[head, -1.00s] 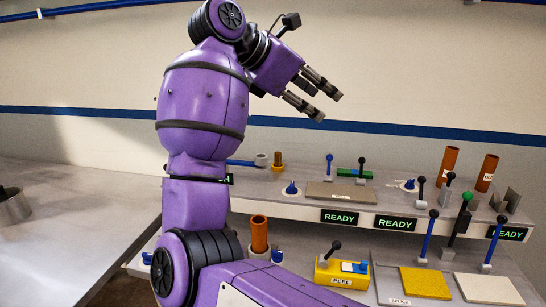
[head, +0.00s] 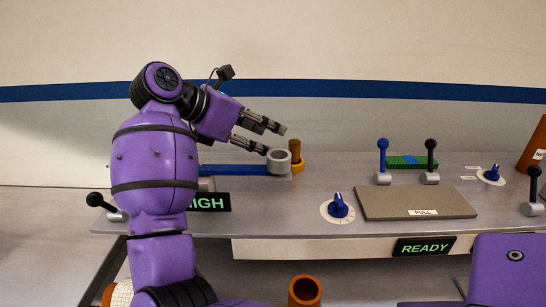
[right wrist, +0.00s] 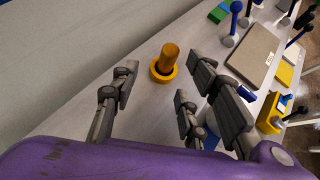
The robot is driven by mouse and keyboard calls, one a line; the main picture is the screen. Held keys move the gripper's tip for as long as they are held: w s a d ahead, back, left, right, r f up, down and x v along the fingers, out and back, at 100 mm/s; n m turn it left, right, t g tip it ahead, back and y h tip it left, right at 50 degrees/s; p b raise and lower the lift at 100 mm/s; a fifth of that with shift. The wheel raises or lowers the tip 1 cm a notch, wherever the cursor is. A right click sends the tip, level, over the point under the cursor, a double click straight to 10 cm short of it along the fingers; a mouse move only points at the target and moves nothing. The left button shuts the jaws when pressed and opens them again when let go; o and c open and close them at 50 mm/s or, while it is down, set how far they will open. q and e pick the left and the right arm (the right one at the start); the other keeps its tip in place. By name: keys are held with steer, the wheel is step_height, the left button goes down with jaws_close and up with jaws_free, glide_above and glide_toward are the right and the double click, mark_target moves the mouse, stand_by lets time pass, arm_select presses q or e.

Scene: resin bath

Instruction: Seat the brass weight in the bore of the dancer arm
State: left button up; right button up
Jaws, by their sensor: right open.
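The brass weight (head: 295,150) is a small golden-brown cylinder standing upright in a yellow ring-shaped holder (head: 299,167) on the upper shelf. The dancer arm (head: 245,169) is a flat blue bar lying to the left, with a grey ring around its bore (head: 279,160) at its right end, close beside the weight. The bore's inside is hard to see. My right gripper (head: 272,140) is open and empty, its fingers pointing toward the weight. In the right wrist view the weight (right wrist: 170,55) stands beyond my open fingers (right wrist: 157,82), untouched. My left gripper is not in view.
A blue knob (head: 339,207), a grey PULL plate (head: 418,203) and two levers (head: 382,160) stand right of the weight. A green block (head: 408,161) is behind them. A black-knobbed lever (head: 103,205) is at the left. The shelf between holder and knob is clear.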

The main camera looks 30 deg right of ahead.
mark_target(290, 145)
steer(key=p+x, duration=0.1)
steer(key=x, duration=0.2)
steer(key=s+x, duration=0.1)
steer(key=x, duration=0.2)
steer(key=shift+s+d+f+p, duration=0.1)
steer(key=shift+s+d+p, duration=0.15)
steer(key=shift+d+p, duration=0.1)
steer(key=shift+w+d+f, duration=0.1)
steer(key=shift+d+f, duration=0.25)
steer(key=shift+f, duration=0.05)
jaws_close()
